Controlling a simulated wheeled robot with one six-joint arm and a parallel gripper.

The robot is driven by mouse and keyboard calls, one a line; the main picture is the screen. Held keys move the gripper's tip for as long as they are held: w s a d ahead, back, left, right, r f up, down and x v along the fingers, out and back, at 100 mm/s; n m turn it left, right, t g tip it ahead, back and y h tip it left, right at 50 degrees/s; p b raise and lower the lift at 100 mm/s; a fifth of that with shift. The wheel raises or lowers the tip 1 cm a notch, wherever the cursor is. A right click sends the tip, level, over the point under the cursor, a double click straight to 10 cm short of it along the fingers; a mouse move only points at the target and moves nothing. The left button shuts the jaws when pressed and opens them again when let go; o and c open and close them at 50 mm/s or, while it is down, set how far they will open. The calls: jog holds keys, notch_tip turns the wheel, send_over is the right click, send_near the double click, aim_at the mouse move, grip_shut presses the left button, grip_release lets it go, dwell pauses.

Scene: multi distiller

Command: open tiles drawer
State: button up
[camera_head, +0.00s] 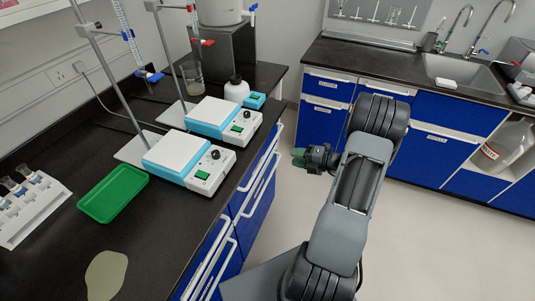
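Blue drawers with white handles line the front of the left bench, one of them near the middle (262,190) and others at the lower edge of the view. More blue drawers (323,106) with white handles and small labels are in the far cabinet. The labels are too small to read, so I cannot tell which is the tiles drawer. All drawer fronts I see look closed. My gripper (302,157) is in the open space between the left bench and the far cabinet, pointing left towards the bench drawers and apart from them. Its fingers are too small to tell open from shut.
The left bench top holds two blue-and-white hotplates (186,158) with stands, a green tray (113,193) and a white rack (30,208). A sink (464,74) is in the far counter. The pale floor (440,240) to the right is clear.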

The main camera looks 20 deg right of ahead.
aim_at(267, 152)
jog(key=x, duration=1.2)
jog(key=shift+a, duration=0.1)
jog(key=shift+s, duration=0.1)
grip_shut()
